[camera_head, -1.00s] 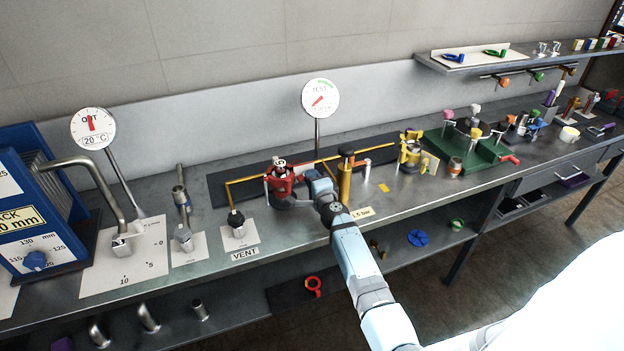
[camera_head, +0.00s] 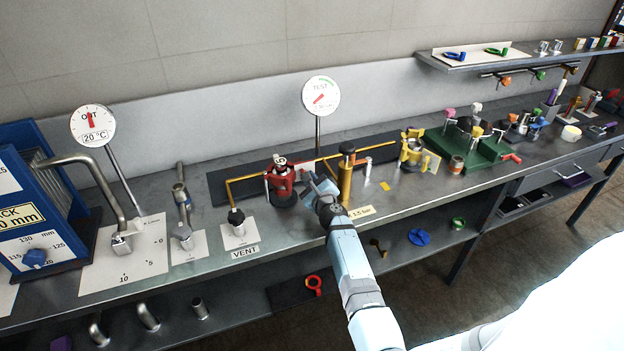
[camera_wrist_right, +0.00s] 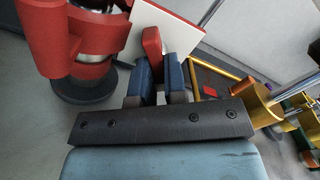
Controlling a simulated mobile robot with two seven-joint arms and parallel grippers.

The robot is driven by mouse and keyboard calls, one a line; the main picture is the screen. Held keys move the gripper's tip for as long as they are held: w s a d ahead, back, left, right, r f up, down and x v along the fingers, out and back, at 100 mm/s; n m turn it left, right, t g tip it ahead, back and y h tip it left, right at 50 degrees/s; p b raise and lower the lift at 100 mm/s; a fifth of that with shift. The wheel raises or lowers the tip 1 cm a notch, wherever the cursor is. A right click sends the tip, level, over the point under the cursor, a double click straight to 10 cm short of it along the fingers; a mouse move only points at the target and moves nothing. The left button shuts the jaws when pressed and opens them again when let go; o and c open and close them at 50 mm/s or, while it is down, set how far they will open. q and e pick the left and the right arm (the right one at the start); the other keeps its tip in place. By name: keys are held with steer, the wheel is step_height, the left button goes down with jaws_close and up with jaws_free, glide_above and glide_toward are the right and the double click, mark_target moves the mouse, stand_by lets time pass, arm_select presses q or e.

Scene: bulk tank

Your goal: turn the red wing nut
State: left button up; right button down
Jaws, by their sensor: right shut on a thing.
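The red wing nut (camera_wrist_right: 152,42) shows in the right wrist view as a red, upright, flat-sided piece between the two blue fingers. My right gripper (camera_wrist_right: 157,72) is shut on it, and the fingers cover its lower part. In the head view my right gripper (camera_head: 309,181) is just right of the red clamp-like body (camera_head: 281,184) on the bench. That red body also fills the upper left of the wrist view (camera_wrist_right: 85,50), with a dark round base. The nut cannot be made out clearly in the head view. My left gripper is not in view.
A white plate (camera_wrist_right: 176,30) is right behind the nut. A yellow post (camera_head: 346,178) stands close to the right of my gripper, with a yellow pipe (camera_head: 245,181) behind. A black-knobbed vent valve (camera_head: 237,221) is to the left. The dial (camera_head: 320,97) stands behind.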

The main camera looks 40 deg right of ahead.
steer(key=m, duration=0.3)
steer(key=shift+w+a+r+m, duration=0.1)
steer(key=shift+a+r+m, duration=0.05)
steer(key=shift+m, duration=0.15)
steer(key=shift+w+a+m+p, duration=0.15)
steer(key=shift+m+p, duration=0.4)
steer(key=shift+m, duration=1.15)
steer(key=c, duration=1.4)
jaws_free()
steer(key=shift+c, duration=0.2)
steer(key=shift+a+f, duration=0.1)
steer(key=shift+f, duration=0.1)
